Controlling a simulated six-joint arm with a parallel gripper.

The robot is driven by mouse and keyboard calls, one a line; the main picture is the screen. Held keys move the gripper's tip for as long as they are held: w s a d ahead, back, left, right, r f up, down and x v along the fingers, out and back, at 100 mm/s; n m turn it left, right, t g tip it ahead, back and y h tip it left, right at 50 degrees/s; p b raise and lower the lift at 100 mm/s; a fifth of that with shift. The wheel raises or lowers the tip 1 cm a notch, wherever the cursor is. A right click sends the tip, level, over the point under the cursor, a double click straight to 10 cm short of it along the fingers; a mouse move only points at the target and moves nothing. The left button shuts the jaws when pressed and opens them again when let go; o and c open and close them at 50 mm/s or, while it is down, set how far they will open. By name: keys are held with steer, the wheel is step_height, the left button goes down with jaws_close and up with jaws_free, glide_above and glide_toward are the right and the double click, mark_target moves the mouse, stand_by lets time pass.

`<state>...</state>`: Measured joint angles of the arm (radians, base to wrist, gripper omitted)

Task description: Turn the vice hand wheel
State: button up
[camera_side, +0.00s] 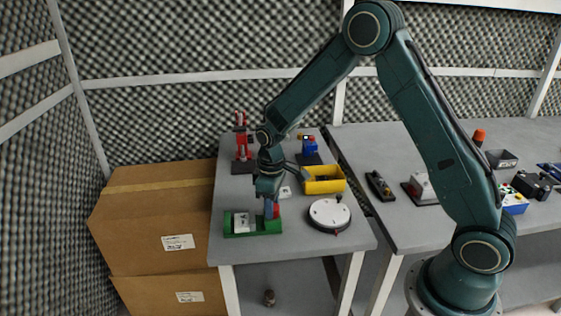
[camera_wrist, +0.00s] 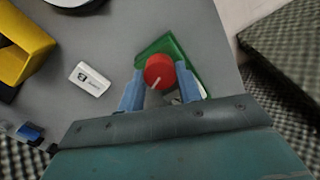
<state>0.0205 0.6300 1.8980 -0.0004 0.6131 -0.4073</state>
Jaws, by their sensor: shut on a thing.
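The green vice (camera_side: 254,233) sits at the near left of the grey table, with a pale block (camera_side: 241,223) at its left end. Its red hand wheel (camera_wrist: 159,71) shows in the wrist view between my two blue fingers, with a pale line on its face. The vice body (camera_wrist: 180,52) shows behind it as a green edge. My gripper (camera_wrist: 160,88) points down over the right end of the vice and is shut on the hand wheel. In the side view my gripper (camera_side: 271,208) partly hides the wheel (camera_side: 277,211).
A yellow bin (camera_side: 324,186) and a round white disc on a dark base (camera_side: 330,214) stand right of the vice. A red device (camera_side: 241,145) stands behind. A small white box (camera_wrist: 90,79) lies near the vice. Cardboard boxes (camera_side: 150,225) stand left of the table.

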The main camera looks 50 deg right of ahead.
steer(key=m, duration=1.3)
steer(key=shift+r, duration=0.1)
steer(key=shift+m, duration=0.3)
steer(key=o, duration=1)
step_height(320, 180, up, 14)
steer(key=shift+f, duration=0.1)
stand_by(0.3)
